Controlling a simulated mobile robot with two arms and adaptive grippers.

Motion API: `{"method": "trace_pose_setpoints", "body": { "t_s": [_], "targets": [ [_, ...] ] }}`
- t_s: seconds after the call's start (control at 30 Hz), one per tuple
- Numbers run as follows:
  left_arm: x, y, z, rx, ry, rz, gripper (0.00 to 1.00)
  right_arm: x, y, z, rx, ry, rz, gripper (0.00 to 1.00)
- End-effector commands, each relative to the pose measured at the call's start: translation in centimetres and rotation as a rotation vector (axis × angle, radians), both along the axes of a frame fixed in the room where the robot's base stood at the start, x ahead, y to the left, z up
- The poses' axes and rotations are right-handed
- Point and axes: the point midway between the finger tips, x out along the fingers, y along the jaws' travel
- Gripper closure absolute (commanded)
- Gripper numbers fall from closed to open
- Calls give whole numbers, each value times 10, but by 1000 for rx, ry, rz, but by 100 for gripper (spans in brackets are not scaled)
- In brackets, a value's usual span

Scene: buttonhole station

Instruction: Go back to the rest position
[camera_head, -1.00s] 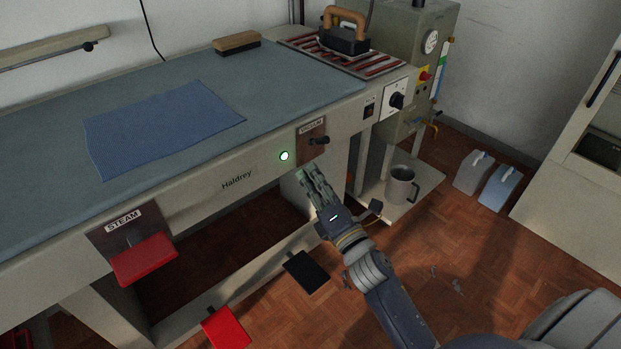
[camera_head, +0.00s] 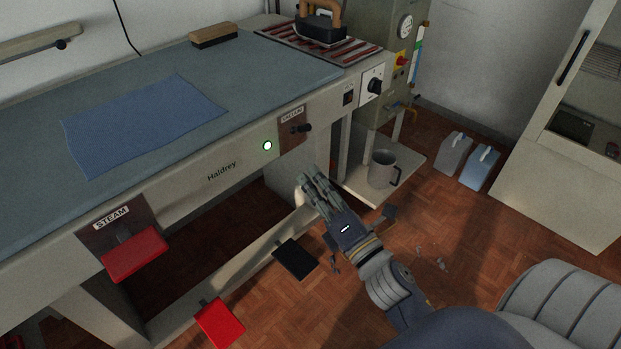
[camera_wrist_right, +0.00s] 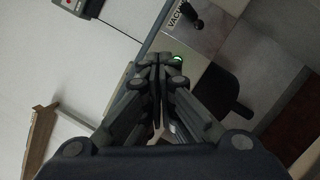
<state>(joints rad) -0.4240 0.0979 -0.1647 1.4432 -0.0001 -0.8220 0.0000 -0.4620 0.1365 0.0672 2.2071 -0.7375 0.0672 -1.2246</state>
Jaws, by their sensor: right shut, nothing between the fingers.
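My right gripper (camera_head: 308,183) is shut and empty in the head view, in front of the ironing table's front panel and below the vacuum lever (camera_head: 301,128). It is apart from the lever. In the right wrist view the gripper's fingers (camera_wrist_right: 158,66) are closed together, with the green light (camera_wrist_right: 178,59) and the vacuum lever (camera_wrist_right: 196,24) beyond them. My left gripper is in neither view.
The ironing table (camera_head: 250,70) carries a blue cloth (camera_head: 145,122), a brush (camera_head: 214,36) and an iron (camera_head: 321,27). Red (camera_head: 220,322) and black (camera_head: 296,258) pedals sit below. Two jugs (camera_head: 466,160) stand on the floor, which is otherwise mostly open.

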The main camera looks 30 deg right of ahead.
Motion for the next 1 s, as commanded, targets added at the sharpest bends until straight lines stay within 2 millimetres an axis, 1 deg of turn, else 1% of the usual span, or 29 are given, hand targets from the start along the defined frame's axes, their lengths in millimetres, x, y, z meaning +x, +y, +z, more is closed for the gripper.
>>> {"method": "trace_pose_setpoints", "body": {
  "t_s": [0.4,0.47,0.53,0.57,0.67,0.7,0.77,0.8,0.87,0.9,0.97,1.0],
  "targets": [
    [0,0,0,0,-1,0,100,1,0,-2,6,5,-1,100],
    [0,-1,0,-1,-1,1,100,2,-2,-10,35,26,-5,100],
    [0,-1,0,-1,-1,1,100,6,-6,-32,115,82,-15,100],
    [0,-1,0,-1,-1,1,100,7,-8,-45,165,116,-23,100],
    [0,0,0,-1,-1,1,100,10,-16,-108,393,270,-70,100],
    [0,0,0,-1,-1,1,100,8,-19,-138,500,341,-99,100],
    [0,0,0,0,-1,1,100,1,-20,-185,660,448,-154,100],
    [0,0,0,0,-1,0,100,-5,-20,-214,761,514,-195,100],
    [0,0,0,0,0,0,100,-19,-18,-259,908,613,-267,100],
    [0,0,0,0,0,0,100,-31,-16,-287,1002,675,-322,100],
    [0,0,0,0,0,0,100,-51,-10,-329,1137,764,-414,100],
    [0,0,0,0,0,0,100,-67,-6,-354,1221,818,-479,100]
  ]
}}
